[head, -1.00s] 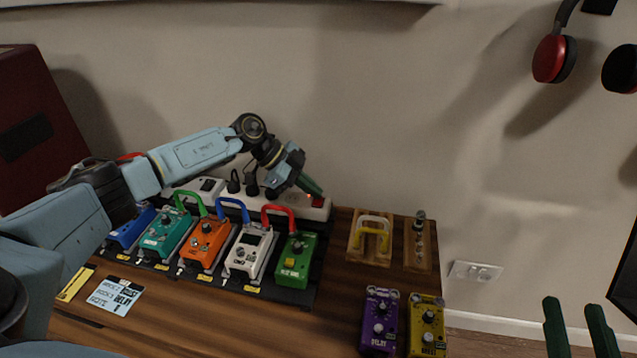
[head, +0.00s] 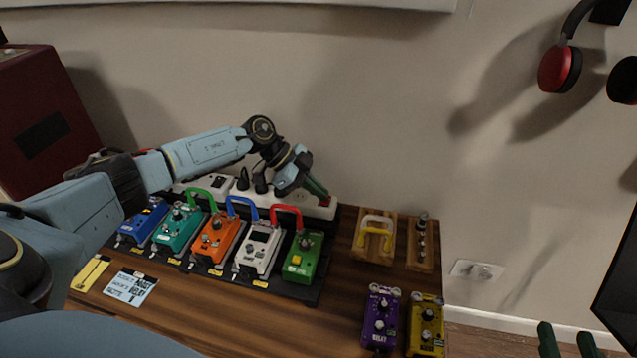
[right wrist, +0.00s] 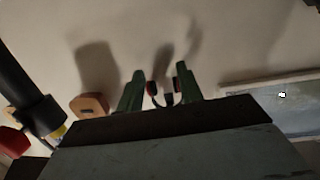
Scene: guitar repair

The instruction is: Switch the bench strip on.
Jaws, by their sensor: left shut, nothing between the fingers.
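The white bench strip (head: 250,199) runs along the wall behind the pedals, with black plugs in it. Its red switch (head: 325,203) is at the strip's right end, partly hidden by my left gripper. My left gripper (head: 322,194) is shut and empty, its green fingertips just above or touching the switch; I cannot tell which. I cannot tell from the visible sliver whether the switch is lit. My right gripper (head: 568,343) is open and empty at the lower right, far from the strip; its two spread fingers also show in the right wrist view (right wrist: 160,88).
A row of pedals with coloured patch cables, including a green pedal (head: 303,257), stands before the strip. Wooden blocks (head: 373,240), a purple pedal (head: 381,318) and a yellow pedal (head: 425,325) are to the right. Red headphones (head: 560,69) hang on the wall.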

